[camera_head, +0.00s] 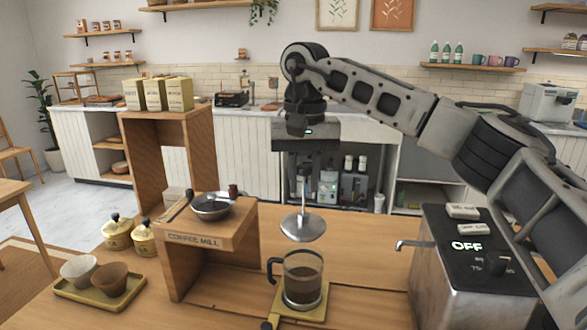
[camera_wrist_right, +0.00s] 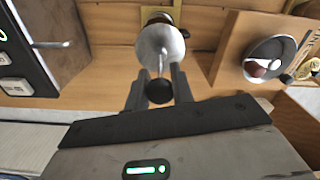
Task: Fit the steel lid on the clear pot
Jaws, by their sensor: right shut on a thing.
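The clear pot (camera_head: 303,280) stands upright on a yellow-framed base near the front middle of the counter, with dark brown liquid inside and a dark handle on its left. The steel lid (camera_head: 303,228) hangs above the pot, apart from it, with a thin rod and knob rising from it. My right gripper (camera_head: 304,172) is shut on the lid's knob and holds the lid over the pot. In the right wrist view the lid (camera_wrist_right: 162,46) is beyond the fingers (camera_wrist_right: 159,88) and covers most of the pot. My left gripper is in neither view.
A wooden coffee mill stand (camera_head: 205,240) with a pan on top is left of the pot. A steel machine (camera_head: 440,260) marked OFF, with a spout toward the pot, is at the right. A tray (camera_head: 75,292) with two cups is at the front left.

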